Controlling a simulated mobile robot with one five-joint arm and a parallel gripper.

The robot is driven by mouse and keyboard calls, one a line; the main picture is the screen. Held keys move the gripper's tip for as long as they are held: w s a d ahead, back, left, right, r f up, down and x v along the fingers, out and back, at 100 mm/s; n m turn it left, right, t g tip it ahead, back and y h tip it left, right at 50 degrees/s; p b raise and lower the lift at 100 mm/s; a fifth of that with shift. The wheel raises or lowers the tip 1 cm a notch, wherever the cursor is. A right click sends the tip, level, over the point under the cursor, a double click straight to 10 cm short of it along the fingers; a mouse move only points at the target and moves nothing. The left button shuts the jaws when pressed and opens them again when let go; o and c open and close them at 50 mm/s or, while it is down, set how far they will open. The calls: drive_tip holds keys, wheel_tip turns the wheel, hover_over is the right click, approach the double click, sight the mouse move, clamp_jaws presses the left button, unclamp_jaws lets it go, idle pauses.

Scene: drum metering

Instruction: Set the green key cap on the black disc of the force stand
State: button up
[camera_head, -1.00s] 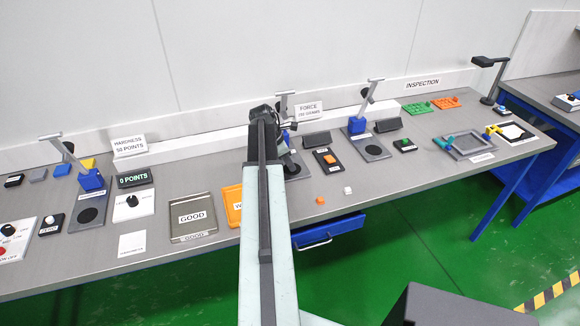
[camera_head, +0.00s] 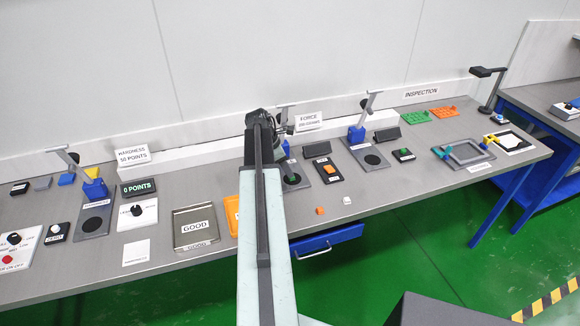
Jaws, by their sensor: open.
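The green key cap (camera_head: 292,179) is a small green piece on the black disc (camera_head: 298,184) of the stand just right of my arm. Whether it sits flat is too small to tell. This force stand (camera_head: 303,173) has a grey base and stands below the FORCE sign; my arm partly hides it. My gripper (camera_head: 281,143) is mostly hidden behind my arm's end, behind and above the cap, and appears apart from it. It is open.
A similar stand with a bare black disc (camera_head: 373,160) is to the right. Between them is a black plate with an orange piece (camera_head: 327,168). Loose orange (camera_head: 319,211) and white (camera_head: 347,200) pieces lie near the front edge. A GOOD tray (camera_head: 196,227) is left of my arm.

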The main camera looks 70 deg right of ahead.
drive_tip(key=p+v, duration=0.6)
drive_tip(key=v, duration=0.2)
drive_tip(key=shift+r, duration=0.25)
drive_tip(key=shift+w+a, duration=0.1)
drive_tip(key=w+a+f+m+t, duration=0.1)
drive_tip(key=w+a+m, duration=0.1)
drive_tip(key=w+a, duration=1.1)
drive_tip(key=w+a+m+t, duration=0.1)
drive_tip(key=w+a+t, duration=0.1)
drive_tip(key=w+a, duration=1.1)
drive_tip(key=a+m+y, duration=0.2)
drive_tip(key=a+m, duration=0.3)
drive_tip(key=a, duration=3.2)
drive_tip(key=shift+w+a+f+y, duration=0.2)
drive_tip(key=shift+a+f+y, duration=0.05)
drive_tip(key=shift+f+y, duration=0.2)
